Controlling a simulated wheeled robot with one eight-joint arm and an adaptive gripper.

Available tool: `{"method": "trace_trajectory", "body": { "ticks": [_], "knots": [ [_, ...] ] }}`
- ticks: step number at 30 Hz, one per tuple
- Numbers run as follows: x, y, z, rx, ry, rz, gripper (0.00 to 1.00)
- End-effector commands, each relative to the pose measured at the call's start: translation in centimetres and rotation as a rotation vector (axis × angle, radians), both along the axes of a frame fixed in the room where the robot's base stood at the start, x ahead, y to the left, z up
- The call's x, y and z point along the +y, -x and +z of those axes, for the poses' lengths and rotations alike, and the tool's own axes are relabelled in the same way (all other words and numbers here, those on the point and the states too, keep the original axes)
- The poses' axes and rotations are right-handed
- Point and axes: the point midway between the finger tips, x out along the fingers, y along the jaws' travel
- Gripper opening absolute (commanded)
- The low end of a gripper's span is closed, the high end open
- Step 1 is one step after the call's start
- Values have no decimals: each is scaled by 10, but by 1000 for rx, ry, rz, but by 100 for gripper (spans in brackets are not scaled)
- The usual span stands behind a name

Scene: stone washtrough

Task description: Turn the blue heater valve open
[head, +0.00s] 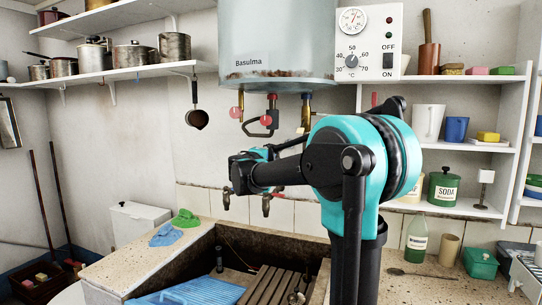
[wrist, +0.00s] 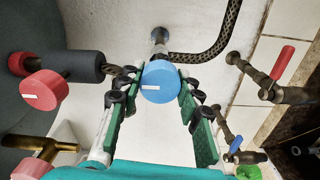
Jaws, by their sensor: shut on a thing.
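The blue heater valve (wrist: 162,82) is a round blue knob with a short white mark on its face. In the wrist view the mark lies level, on the left part of the face. The knob sits on a metal stem (wrist: 158,40) at the wall. My gripper (wrist: 160,84) is shut on the knob, with one green-padded finger at each side. In the head view my teal and black arm reaches left below the water heater (head: 277,40). I cannot make out the blue knob there.
Red knobs (wrist: 42,90) and a dark cylinder are left of my gripper in the wrist view. A braided hose (wrist: 225,30) runs close by. Taps with a red lever (wrist: 283,62) and a blue lever (wrist: 235,145) are at right. The stone trough (head: 150,255) lies below.

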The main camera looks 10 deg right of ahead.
Motion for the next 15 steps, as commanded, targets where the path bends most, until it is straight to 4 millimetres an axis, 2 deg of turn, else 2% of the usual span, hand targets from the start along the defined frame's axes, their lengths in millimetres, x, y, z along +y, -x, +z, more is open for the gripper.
{"method": "trace_trajectory", "body": {
  "ticks": [14, 15],
  "knots": [
    [-1, 1, -1, 8, 9, -3, 6],
    [-1, 1, -1, 8, 9, -3, 38]
  ]
}}
